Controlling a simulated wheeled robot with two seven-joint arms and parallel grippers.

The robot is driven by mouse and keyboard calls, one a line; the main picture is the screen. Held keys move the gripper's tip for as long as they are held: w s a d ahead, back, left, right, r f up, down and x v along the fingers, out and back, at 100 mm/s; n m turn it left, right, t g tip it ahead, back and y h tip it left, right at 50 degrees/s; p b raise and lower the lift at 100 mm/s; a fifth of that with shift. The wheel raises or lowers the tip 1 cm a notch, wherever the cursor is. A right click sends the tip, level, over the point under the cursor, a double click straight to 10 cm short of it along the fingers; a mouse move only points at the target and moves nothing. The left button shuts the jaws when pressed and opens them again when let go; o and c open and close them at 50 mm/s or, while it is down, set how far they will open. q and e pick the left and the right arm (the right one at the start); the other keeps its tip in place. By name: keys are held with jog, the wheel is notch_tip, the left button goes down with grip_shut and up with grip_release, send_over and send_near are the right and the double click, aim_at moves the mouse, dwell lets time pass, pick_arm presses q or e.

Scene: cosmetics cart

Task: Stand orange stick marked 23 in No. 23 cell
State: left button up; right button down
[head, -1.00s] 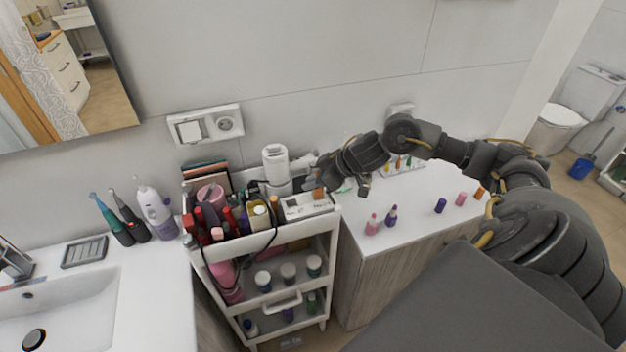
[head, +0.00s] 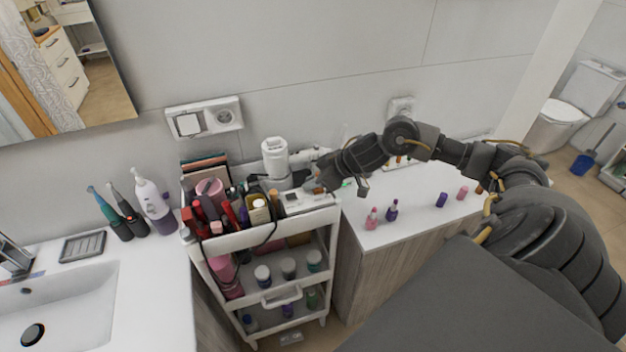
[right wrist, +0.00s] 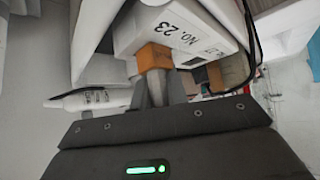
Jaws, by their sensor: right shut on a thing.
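My right gripper (head: 318,182) is at the right end of the cart's top tray, beside a white organizer (head: 304,202). In the right wrist view the gripper (right wrist: 155,90) is shut on the orange stick (right wrist: 154,58), whose orange end shows beyond the fingers. The stick's end is right by the white cell box (right wrist: 178,36) printed No. 23. I cannot tell whether it is inside the cell or only against its wall. The stick's own mark is not readable, and in the head view the stick is hidden. My left gripper is not in view.
The cart's top tray (head: 240,240) is crowded with cosmetics, a cable and a white device (head: 275,160). Pink (head: 371,219) and purple (head: 392,210) bottles stand on the counter (head: 420,205) to the right. A white tube (right wrist: 90,98) lies near the gripper.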

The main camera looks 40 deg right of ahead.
jog(key=c, duration=1.3)
grip_release()
jog(key=shift+s+d, duration=0.1)
jog(key=b+v, duration=0.4)
jog(key=v, duration=0.6)
jog(key=shift+s+r, duration=0.2)
jog(key=shift+d, duration=0.1)
